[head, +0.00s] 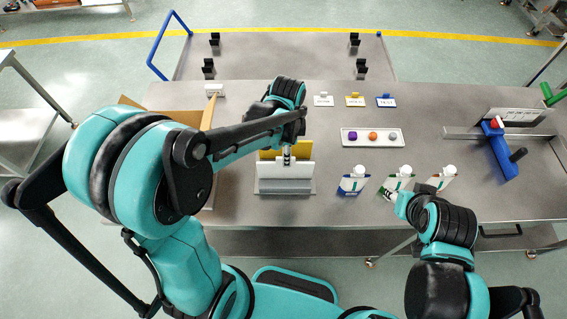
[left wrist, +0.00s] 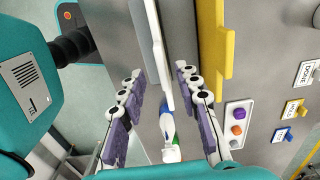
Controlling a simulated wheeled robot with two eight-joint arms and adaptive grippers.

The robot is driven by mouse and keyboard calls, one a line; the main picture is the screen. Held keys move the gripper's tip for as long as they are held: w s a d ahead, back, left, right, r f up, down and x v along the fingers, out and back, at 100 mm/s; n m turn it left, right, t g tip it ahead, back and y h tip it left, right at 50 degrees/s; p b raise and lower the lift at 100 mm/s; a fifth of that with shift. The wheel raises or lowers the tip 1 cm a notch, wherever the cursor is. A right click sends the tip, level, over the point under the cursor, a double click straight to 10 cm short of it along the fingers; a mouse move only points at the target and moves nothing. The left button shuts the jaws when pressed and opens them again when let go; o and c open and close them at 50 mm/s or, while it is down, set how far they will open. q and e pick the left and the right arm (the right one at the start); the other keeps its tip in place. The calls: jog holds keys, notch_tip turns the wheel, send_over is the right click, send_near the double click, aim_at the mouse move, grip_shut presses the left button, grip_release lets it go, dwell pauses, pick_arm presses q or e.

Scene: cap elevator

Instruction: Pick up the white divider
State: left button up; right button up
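The white divider (head: 270,171) stands upright in a metal holder (head: 284,189) on the table, in front of the yellow divider (head: 268,155). My left gripper (head: 287,157) is above the dividers, pointing down. In the left wrist view its purple-padded fingers (left wrist: 160,84) are open, with the white divider (left wrist: 155,40) edge-on between them and a gap visible on both sides. The yellow divider (left wrist: 213,45) is outside the right finger. My right gripper (head: 394,195) is by the green-marked carton (head: 399,181); its fingers are too small to judge.
A white tray (head: 347,138) with a purple and an orange piece lies right of the holder. Several cartons stand near the front edge, including a blue one (head: 352,182). A cardboard box (head: 207,112) is left, partly behind my arm. A blue fixture (head: 499,153) is far right.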

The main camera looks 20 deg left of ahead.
aim_at(285, 171)
pick_arm(q)
jog(key=shift+f, duration=0.45)
notch_tip(285, 171, down, 8)
jog(key=b, duration=0.1)
jog(key=shift+w+a+r+b, duration=0.15)
jog(key=shift+a+r+b, duration=0.05)
jog(key=shift+b, duration=0.15)
grip_shut()
